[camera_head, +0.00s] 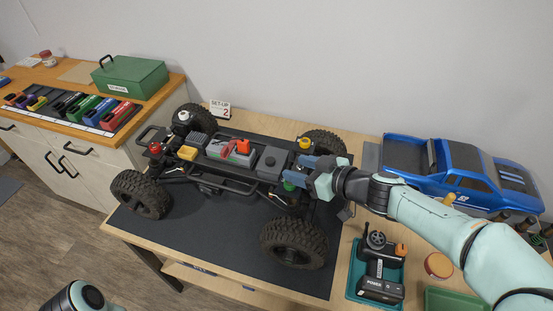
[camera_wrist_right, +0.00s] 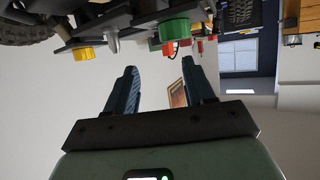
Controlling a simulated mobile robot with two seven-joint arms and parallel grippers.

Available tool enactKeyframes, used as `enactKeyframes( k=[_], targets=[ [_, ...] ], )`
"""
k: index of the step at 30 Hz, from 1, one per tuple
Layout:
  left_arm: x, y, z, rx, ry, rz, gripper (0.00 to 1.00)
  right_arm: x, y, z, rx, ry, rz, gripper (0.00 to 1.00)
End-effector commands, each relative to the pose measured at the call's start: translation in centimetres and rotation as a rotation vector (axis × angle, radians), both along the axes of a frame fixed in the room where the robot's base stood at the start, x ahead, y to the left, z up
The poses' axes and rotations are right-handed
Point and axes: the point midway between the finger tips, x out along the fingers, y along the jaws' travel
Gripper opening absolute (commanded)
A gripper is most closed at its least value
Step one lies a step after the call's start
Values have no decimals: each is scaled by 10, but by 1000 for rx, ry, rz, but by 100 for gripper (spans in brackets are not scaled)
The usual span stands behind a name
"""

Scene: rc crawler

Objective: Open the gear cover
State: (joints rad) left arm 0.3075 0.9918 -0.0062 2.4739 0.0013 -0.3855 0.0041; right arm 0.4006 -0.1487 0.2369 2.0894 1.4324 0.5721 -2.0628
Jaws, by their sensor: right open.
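The RC crawler chassis (camera_head: 237,184) stands on a dark mat, its body off. A dark grey box-like housing with a round knob on top (camera_head: 270,162) sits on its right part; it may be the gear cover, but I cannot tell for sure. My right gripper (camera_head: 300,169) is open just right of this housing, between a yellow cap (camera_head: 305,144) and a green cap (camera_head: 289,186). In the right wrist view the gripper (camera_wrist_right: 158,72) has nothing between its fingers, and the green cap (camera_wrist_right: 174,30) and yellow cap (camera_wrist_right: 83,54) show beyond them. My left gripper is out of view.
A blue truck body (camera_head: 455,175) stands at the right. A teal tray (camera_head: 357,285) holds a transmitter (camera_head: 381,268) at the front right. A green box (camera_head: 130,76) and several coloured holders (camera_head: 70,105) are on the left cabinet. The mat's front part (camera_head: 200,240) is clear.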

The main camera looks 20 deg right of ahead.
Motion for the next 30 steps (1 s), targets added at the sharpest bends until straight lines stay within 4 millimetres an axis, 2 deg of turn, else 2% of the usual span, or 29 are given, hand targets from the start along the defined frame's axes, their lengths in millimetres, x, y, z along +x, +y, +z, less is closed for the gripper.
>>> enactKeyframes(
  k=[6, 12, 24, 25, 27, 30],
  targets=[
    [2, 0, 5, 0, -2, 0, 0, 36, 24, -18, 2, 3, 3, 53],
    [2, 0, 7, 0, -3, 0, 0, 56, 37, -27, 3, 1, 1, 53],
    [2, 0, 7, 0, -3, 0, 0, 63, 41, -31, 0, 0, 0, 53],
    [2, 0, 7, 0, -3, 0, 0, 63, 41, -31, 0, 0, 0, 50],
    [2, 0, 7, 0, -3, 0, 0, 63, 41, -31, 0, 0, 0, 27],
    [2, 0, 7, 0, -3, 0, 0, 63, 40, -31, 0, 0, 0, 0]
  ],
)
